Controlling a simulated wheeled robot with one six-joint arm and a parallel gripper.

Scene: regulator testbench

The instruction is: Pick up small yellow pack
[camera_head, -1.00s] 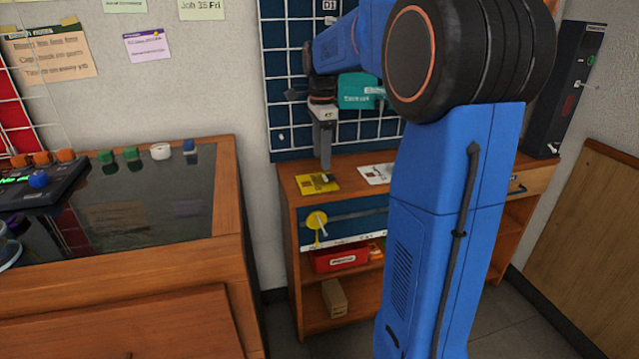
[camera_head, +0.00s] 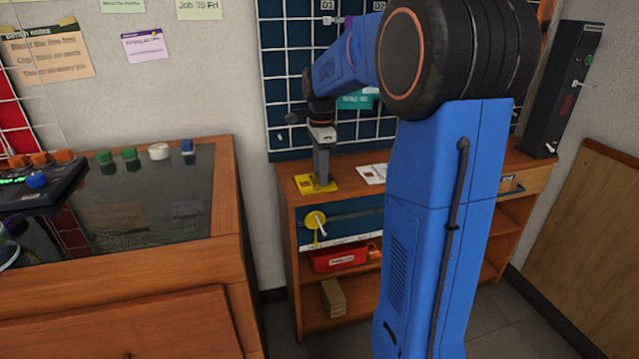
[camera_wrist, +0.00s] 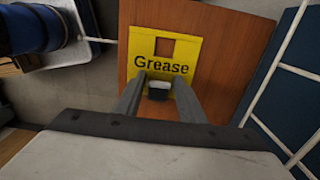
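A flat yellow piece (camera_head: 303,186) lies on the wooden shelf top. In the wrist view the yellow piece (camera_wrist: 188,47) reads "Grease" and has a brown square on it. A small pack-like item (camera_wrist: 158,87), pale on top and dark at the front, shows at its near edge; I cannot make out any yellow on it. My gripper (camera_head: 321,186) points down over the yellow piece. In the wrist view my gripper (camera_wrist: 160,78) is open, with one finger on each side of the small item. I cannot tell whether the fingers touch it.
A white card (camera_head: 372,174) lies right of the yellow piece. A blue grid board (camera_head: 285,110) rises behind the shelf unit (camera_head: 293,240). A red bin (camera_head: 338,258) sits on a lower shelf. A dark-topped bench (camera_head: 150,205) stands at left.

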